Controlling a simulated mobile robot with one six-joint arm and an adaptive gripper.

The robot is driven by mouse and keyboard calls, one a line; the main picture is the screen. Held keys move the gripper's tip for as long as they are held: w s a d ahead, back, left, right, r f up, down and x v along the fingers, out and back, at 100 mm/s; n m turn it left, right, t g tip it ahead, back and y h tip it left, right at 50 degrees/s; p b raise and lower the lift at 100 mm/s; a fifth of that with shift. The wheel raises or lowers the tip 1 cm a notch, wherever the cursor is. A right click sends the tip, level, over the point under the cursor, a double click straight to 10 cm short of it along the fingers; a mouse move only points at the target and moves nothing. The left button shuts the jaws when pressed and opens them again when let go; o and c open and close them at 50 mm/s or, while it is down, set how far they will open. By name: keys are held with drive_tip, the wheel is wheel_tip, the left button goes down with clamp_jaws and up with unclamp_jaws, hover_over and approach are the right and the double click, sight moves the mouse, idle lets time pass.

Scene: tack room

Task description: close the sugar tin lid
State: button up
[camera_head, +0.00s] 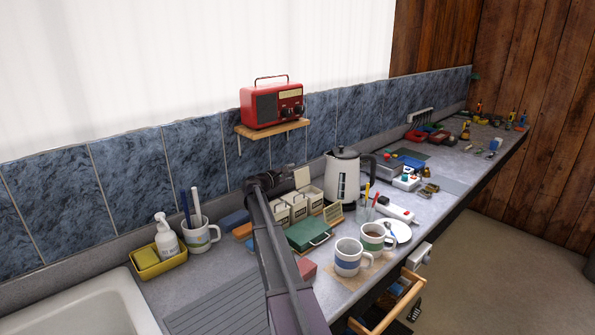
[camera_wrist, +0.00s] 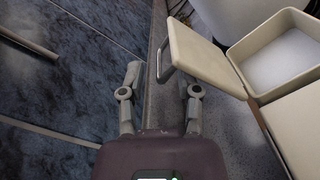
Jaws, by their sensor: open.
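The sugar tin is a cream box, open, with white contents showing in the wrist view (camera_wrist: 262,85). Its cream lid (camera_wrist: 203,60) is swung up and open on the side towards the wall, with a grey metal handle (camera_wrist: 162,62) on it. The raised lid also shows in the head view (camera_head: 302,177), above the row of cream tins. My gripper (camera_wrist: 163,80) is open and empty, between the tiled wall and the lid. The lid's handle appears between and beyond the two fingertips; I cannot tell whether they touch. In the head view, my arm hides part of the tins.
A white kettle (camera_head: 342,178) stands right of the tins. A green box (camera_head: 308,233) lies in front of them, with two mugs (camera_head: 348,262) (camera_head: 374,240) nearby. The blue tiled wall (camera_wrist: 70,90) is close to my gripper. A red radio (camera_head: 272,104) sits on a shelf above.

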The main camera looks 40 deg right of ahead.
drive_tip(key=shift+w+d, duration=0.1)
drive_tip(key=shift+d, duration=0.9)
clamp_jaws()
